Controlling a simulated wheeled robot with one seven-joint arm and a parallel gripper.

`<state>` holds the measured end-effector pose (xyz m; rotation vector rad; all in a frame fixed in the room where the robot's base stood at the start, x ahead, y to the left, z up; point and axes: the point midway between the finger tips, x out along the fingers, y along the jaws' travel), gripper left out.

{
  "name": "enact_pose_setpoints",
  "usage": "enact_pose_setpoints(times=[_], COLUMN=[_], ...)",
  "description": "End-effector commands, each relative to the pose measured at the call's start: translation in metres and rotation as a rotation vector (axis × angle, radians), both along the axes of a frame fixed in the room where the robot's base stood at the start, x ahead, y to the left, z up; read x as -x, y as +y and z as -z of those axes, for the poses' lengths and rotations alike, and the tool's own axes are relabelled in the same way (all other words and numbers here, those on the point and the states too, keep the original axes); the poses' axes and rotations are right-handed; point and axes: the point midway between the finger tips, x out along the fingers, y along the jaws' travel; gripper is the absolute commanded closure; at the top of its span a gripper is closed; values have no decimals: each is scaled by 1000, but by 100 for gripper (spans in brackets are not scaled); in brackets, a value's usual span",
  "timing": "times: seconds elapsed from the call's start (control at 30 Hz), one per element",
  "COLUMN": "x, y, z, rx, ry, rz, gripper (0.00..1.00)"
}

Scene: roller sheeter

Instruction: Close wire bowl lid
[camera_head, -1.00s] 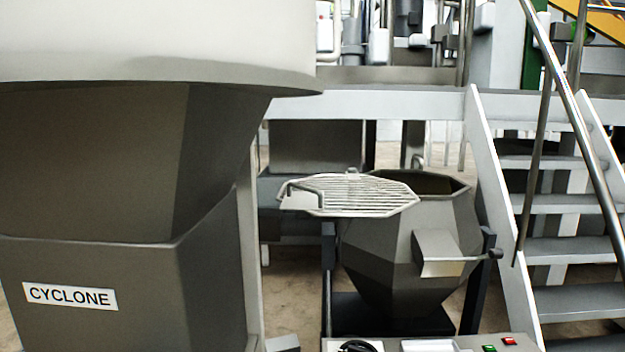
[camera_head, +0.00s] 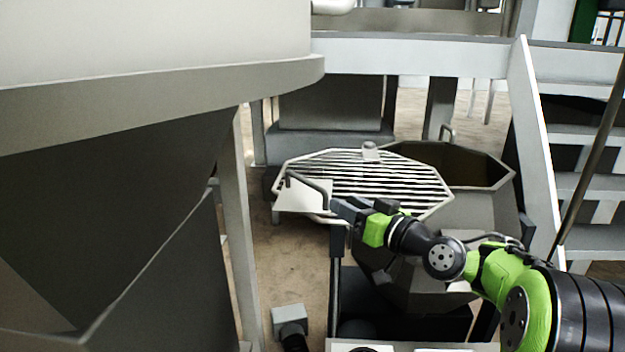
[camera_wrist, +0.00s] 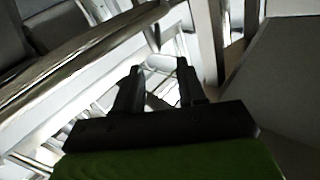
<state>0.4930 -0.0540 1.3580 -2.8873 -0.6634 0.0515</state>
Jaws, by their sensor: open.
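The wire lid (camera_head: 385,180) is a pale octagonal grate with parallel bars. It lies swung out to the left of the grey faceted bowl (camera_head: 465,208), covering only the left part of its opening. The right part of the opening is uncovered and dark inside. A bent bar handle (camera_head: 308,184) stands at the lid's left end, by a plain pale plate. My gripper (camera_head: 334,207) is at the handle's right end; I cannot tell whether it touches. In the wrist view my gripper (camera_wrist: 158,72) shows two spread dark fingers, with no clear hold on anything.
A large grey cyclone body (camera_head: 110,200) fills the left side. A white-sided staircase (camera_head: 545,150) rises at the right. A pale platform beam (camera_head: 420,62) runs behind the bowl. Some bare floor (camera_head: 280,255) shows left of the bowl stand.

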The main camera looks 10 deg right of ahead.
Motion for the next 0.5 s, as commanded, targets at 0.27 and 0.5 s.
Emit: enact_pose_setpoints(times=[0.27, 0.5], x=[-64, -102], y=[33, 50], z=[-5, -3], rx=[-2, 0], ry=[2, 2], rz=[-5, -1], gripper=[60, 60])
